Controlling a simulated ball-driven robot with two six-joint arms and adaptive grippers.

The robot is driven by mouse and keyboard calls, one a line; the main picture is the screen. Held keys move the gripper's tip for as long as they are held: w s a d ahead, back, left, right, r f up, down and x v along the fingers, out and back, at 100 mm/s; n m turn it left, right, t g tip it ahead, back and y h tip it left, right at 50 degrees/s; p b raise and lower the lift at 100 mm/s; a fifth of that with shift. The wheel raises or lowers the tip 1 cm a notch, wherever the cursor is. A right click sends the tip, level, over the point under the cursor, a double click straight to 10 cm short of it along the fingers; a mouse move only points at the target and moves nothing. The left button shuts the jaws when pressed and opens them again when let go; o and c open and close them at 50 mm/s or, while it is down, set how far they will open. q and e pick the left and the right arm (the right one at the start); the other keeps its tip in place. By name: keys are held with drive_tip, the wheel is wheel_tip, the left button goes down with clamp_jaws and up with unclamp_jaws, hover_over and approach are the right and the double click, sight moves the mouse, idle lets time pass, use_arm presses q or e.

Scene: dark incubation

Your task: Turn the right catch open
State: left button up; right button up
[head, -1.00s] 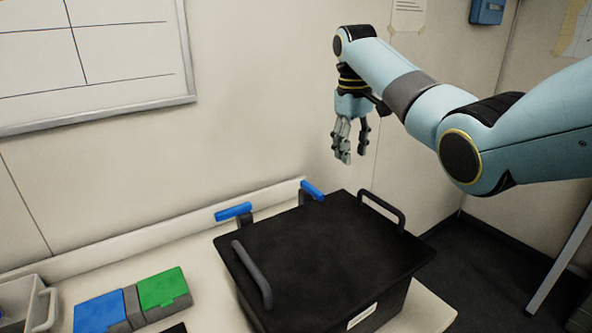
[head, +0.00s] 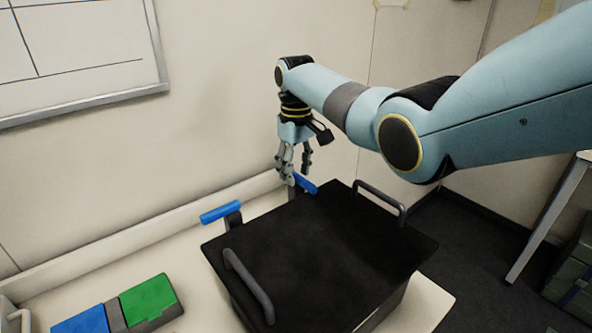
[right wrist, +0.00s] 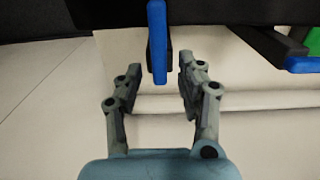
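The right catch (head: 307,186) is a blue lever at the back edge of a black lidded box (head: 330,250). My right gripper (head: 297,174) is open and points down at this catch, partly covering it in the head view. In the right wrist view the blue lever (right wrist: 157,40) lies between the two spread fingertips (right wrist: 158,66), with a gap on each side. The left catch (head: 221,212) is another blue lever on the same edge, set at a different angle; it also shows in the right wrist view (right wrist: 305,64). My left gripper is out of view.
The lid has two dark handles, one at the left (head: 248,284) and one at the right (head: 380,200). A wall (head: 215,120) stands close behind the box. A green case (head: 150,298) and a blue case (head: 82,322) lie on the pale table to the left.

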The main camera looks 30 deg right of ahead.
drive_tip(key=shift+f, duration=0.4)
drive_tip(key=shift+c, duration=1.9)
clamp_jaws()
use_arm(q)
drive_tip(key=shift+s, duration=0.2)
